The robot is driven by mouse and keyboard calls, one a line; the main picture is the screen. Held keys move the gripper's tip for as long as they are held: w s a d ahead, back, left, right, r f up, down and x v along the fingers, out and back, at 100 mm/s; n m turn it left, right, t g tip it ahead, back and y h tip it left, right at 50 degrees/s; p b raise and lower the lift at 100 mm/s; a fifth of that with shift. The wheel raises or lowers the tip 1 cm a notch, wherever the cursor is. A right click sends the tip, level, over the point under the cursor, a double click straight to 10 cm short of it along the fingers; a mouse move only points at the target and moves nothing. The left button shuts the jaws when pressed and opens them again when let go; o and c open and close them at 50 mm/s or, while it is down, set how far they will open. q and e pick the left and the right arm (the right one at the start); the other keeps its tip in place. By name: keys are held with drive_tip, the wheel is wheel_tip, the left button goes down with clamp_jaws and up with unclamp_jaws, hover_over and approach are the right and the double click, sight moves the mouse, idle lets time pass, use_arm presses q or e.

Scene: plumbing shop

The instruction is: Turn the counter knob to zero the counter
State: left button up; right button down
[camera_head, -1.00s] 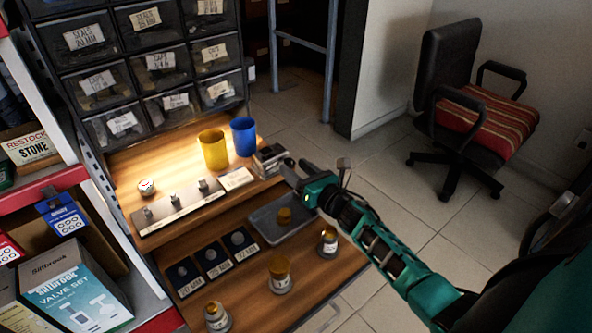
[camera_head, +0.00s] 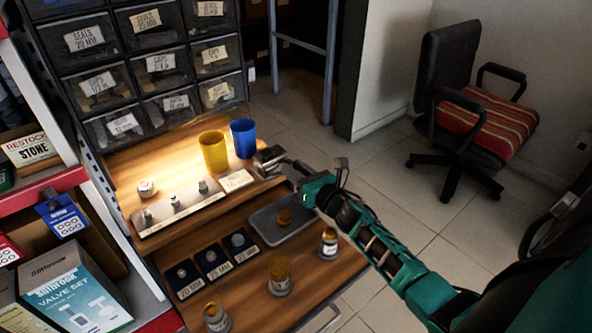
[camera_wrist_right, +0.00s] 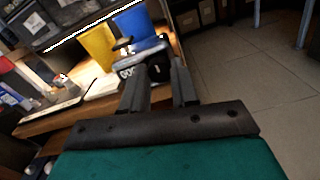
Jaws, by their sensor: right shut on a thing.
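The counter (camera_head: 267,154) is a small grey and dark box at the right end of the upper wooden shelf, beside the blue cup. In the right wrist view the counter (camera_wrist_right: 138,64) lies just beyond my fingers, with pale digits on its near face. Its knob is hidden at my fingertips. My right gripper (camera_head: 281,163) reaches in from the right and is shut on the counter knob at the counter's right side; its two dark fingers (camera_wrist_right: 160,80) show in the wrist view. My left gripper is not in view.
A yellow cup (camera_head: 213,151) and a blue cup (camera_head: 244,138) stand close to the counter. A white card (camera_head: 236,181) lies in front. A grey tray (camera_head: 271,236) and several jars sit on the lower surface. Open floor lies to the right.

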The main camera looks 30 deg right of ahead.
drive_tip(key=shift+m, duration=0.3)
drive_tip(key=shift+m+p, duration=1.45)
drive_tip(key=shift+m, duration=7.15)
drive_tip(key=c, duration=0.9)
unclamp_jaws()
drive_tip(key=shift+o, duration=0.2)
